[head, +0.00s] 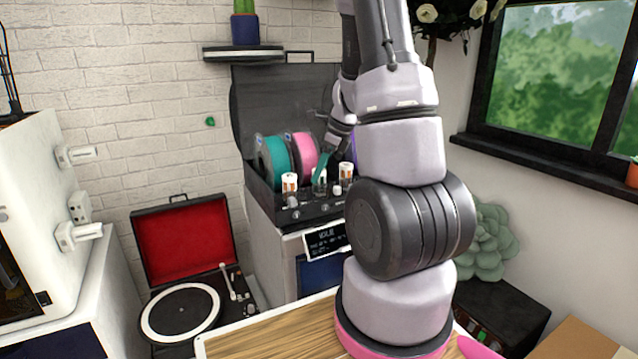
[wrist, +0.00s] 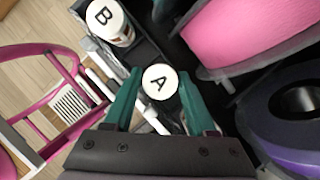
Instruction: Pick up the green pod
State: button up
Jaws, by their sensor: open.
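I cannot pick out a pod that is clearly green in either view. A round white lid marked A (wrist: 158,81) lies between my gripper's teal fingers in the wrist view; the body below it is mostly hidden, so its colour is unclear. My gripper (wrist: 160,92) is open, with one finger on each side of this lid; I cannot tell whether they touch it. In the head view my gripper (head: 322,171) reaches down into the black open case (head: 262,190), among small white-topped containers. A container with a lid marked B (wrist: 104,20) stands beside it.
Teal (head: 273,163) and pink (head: 303,155) spools stand behind the containers; the pink spool (wrist: 252,35) and a purple spool (wrist: 285,125) are close to my gripper. A turntable (head: 180,312) stands at left. A small green object (head: 210,121) is on the brick wall.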

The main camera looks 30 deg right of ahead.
jog(key=shift+w+a+f, duration=0.15)
jog(key=shift+f, duration=0.3)
grip_shut()
jog(key=shift+r, duration=0.15)
